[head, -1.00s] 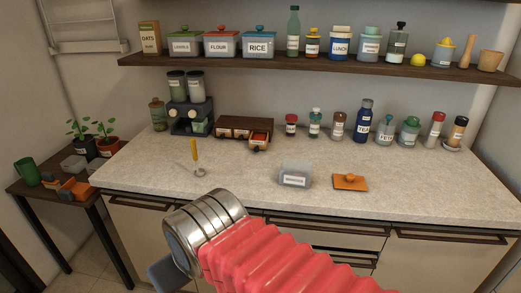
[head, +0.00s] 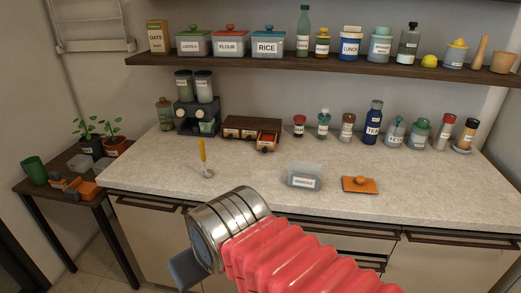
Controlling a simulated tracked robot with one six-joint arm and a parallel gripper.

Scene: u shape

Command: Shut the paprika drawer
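A small dark wooden drawer box (head: 236,122) stands on the counter against the back wall, right of a grey two-jar dispenser. Its right-hand drawer (head: 266,143) is pulled out toward me, showing orange-red contents. The other drawers look shut. The labels are too small to read, so I cannot confirm which is paprika. My gripper (head: 186,270) shows only in part, as a blue-grey piece below the metal wrist at the counter's front edge. It is well short of the box, and its fingertips are hidden or out of clear view.
Several jars and bottles line the back right. A loaded shelf (head: 330,64) hangs above.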

